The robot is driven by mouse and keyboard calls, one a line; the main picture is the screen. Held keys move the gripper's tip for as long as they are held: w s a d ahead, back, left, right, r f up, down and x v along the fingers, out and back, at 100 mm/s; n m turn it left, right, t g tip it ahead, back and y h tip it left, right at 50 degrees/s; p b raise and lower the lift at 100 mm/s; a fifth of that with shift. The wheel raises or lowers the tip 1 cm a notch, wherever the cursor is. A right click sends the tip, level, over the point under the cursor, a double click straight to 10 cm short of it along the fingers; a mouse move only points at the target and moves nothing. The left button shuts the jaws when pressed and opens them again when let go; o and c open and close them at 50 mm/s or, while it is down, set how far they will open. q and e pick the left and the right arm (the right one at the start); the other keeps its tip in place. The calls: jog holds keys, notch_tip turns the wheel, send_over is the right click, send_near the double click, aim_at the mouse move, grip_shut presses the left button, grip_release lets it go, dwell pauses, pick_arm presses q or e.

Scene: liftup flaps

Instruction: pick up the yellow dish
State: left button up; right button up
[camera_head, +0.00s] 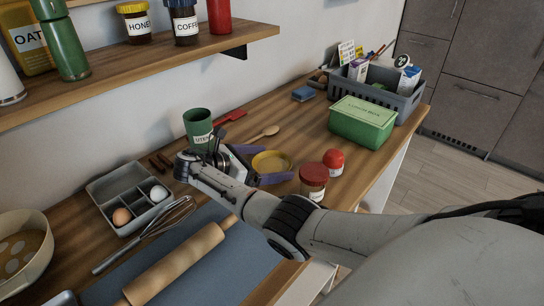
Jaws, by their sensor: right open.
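The yellow dish (272,161) is a small round shallow dish on the wooden counter, near the middle of the view. My right arm reaches in from the right, and my right gripper (266,164) is open at the dish. One purple finger shows behind the dish's left side and the other in front of it. I cannot tell whether either finger touches the dish. Part of the dish's left edge is close to the gripper body. My left gripper is not in view.
A jar with a red lid (313,180) and a small red-topped shaker (333,162) stand right of the dish. A green box (362,121) and grey crate (389,97) are at the far right. A shelf (150,70) overhangs the left.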

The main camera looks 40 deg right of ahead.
jog(key=shift+d, duration=0.1)
jog(key=c, duration=0.9)
